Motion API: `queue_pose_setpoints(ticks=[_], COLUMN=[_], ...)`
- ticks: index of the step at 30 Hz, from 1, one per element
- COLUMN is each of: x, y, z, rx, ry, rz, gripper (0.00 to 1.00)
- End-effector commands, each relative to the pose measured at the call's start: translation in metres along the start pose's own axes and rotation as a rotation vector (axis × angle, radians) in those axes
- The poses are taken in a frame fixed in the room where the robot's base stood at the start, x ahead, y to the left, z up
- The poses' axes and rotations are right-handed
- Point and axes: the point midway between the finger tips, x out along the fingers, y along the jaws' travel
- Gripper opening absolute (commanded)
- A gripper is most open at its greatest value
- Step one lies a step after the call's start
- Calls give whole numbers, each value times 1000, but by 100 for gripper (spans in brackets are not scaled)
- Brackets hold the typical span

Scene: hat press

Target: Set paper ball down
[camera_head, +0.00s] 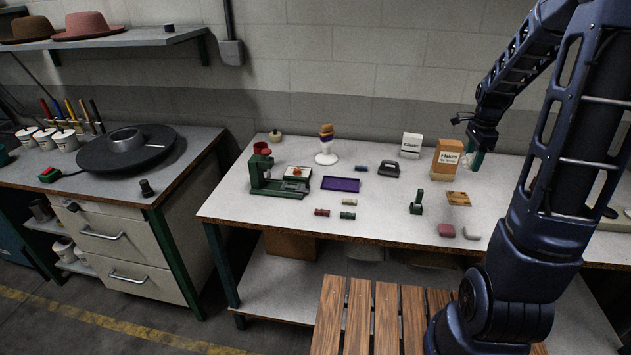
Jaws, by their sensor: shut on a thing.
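My gripper (478,154) is at the right of the work table, beside the right side of an orange-brown box labelled Flakes (448,158). It points down above the table top and is shut on a small teal-green thing (477,161). The held thing is tiny in this view and partly covered by the jaws, so its shape is unclear. I cannot make out a paper ball anywhere. I cannot tell whether the held thing touches the table or the box.
The work table (262,207) carries a green press (262,178), a purple tray (341,184), a white carton (411,145), a green stand (416,202) and small blocks. A wooden slatted surface (368,310) is in front. Bare table lies between the tray and the green stand.

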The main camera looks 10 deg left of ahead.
Motion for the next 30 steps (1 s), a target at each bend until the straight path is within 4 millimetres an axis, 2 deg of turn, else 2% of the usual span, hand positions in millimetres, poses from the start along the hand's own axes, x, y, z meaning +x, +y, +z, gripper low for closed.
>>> queue_pose_setpoints(ticks=[5,8,11,15,21,30], x=[-2,-5,-8,-13,-18,-22], y=[-13,-33,-59,-94,-132,-166], z=[12,31,61,110,189,317], rx=[-35,-89,-164,-279,-438,-663], ry=[2,6,10,15,21,25], rz=[1,1,1,1,1,-1], gripper=[30,30,30,30,30,30])
